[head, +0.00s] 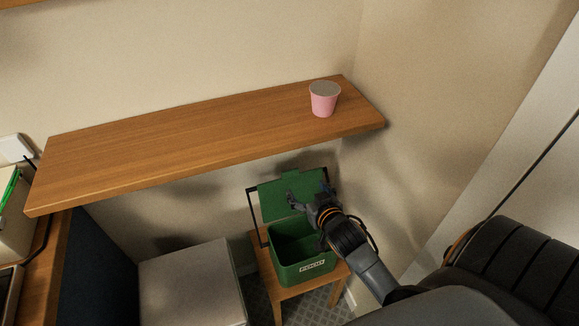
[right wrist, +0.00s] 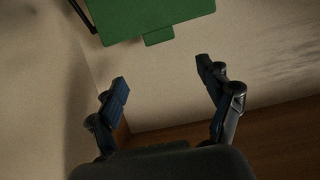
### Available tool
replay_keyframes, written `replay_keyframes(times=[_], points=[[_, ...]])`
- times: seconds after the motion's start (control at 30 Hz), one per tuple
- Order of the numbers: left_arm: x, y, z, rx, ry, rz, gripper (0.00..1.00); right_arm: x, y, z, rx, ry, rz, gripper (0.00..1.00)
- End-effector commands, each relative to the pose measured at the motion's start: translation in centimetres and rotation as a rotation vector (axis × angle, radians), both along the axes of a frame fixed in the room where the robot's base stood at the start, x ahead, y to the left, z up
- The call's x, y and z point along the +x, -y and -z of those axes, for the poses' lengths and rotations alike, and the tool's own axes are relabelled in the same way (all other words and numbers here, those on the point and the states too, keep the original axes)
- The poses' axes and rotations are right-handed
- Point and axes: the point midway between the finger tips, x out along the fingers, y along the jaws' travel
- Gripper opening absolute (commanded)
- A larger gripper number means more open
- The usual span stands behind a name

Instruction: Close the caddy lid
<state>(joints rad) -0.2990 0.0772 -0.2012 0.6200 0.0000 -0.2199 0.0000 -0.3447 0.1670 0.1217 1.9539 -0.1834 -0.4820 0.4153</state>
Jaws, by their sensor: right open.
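The green caddy (head: 289,272) stands on a small wooden stool, with a pale label on its front. Its green lid (head: 281,196) is raised, standing up at the back of the open box. My right gripper (head: 300,196) is open and empty in front of the lid, above the box opening; part of the lid is behind it. In the right wrist view the lid (right wrist: 150,15) shows at the top, beyond the open fingers of my right gripper (right wrist: 165,75), with a small tab on its edge. I cannot tell whether the gripper touches the lid. My left gripper is not in view.
A wooden shelf (head: 190,145) runs above the caddy and bears a pink cup (head: 323,103). The wooden stool (head: 291,292) is under the caddy. A pale box-like cabinet (head: 192,285) stands to the left. Walls close in the corner behind.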

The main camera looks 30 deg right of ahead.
Motion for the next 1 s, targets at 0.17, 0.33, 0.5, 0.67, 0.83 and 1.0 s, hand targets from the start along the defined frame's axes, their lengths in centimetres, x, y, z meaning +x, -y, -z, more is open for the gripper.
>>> replay_keyframes(times=[0.17,0.33,0.5,0.67,0.83,1.0], points=[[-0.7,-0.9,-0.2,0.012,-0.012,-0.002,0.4,2.8,0.7,1.0,-0.003,0.001,-0.002,0.79],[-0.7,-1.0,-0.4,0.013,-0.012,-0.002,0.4,5.7,1.3,2.3,-0.001,0.002,0.0,0.79],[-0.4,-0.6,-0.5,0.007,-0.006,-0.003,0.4,8.3,1.9,3.4,-0.002,0.001,-0.002,0.79],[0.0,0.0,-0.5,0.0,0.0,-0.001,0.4,10.1,2.4,4.3,-0.002,0.001,-0.002,0.79],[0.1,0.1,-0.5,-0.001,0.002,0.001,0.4,11.2,2.7,4.8,-0.002,0.001,-0.002,0.79],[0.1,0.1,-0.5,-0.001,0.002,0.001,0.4,11.6,2.7,4.9,-0.002,0.001,-0.002,0.79]])
